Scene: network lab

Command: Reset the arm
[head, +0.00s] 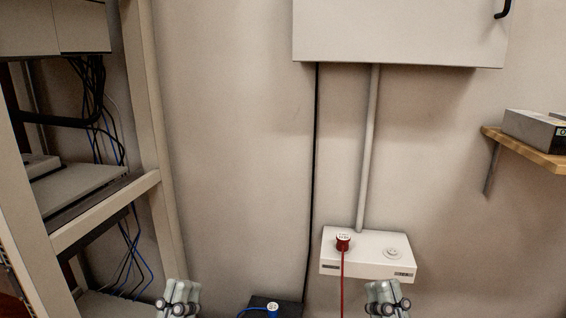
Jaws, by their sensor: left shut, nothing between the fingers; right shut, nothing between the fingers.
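My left gripper (178,300) shows at the bottom edge of the head view, left of the middle. It is shut and empty, in front of the wall and clear of other things. My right gripper (386,299) shows at the bottom edge, right of the middle. It is shut and empty, in front of and below the white wall box. Only the end of each arm is in view; the rest is out of the picture.
A white wall box (345,266) holds a red plug (343,240) with a red cable. A dark box (292,309) with a blue plug (272,309) sits low between the grippers. A rack (106,213) stands left, a wooden shelf (545,159) right, a cabinet (400,35) above.

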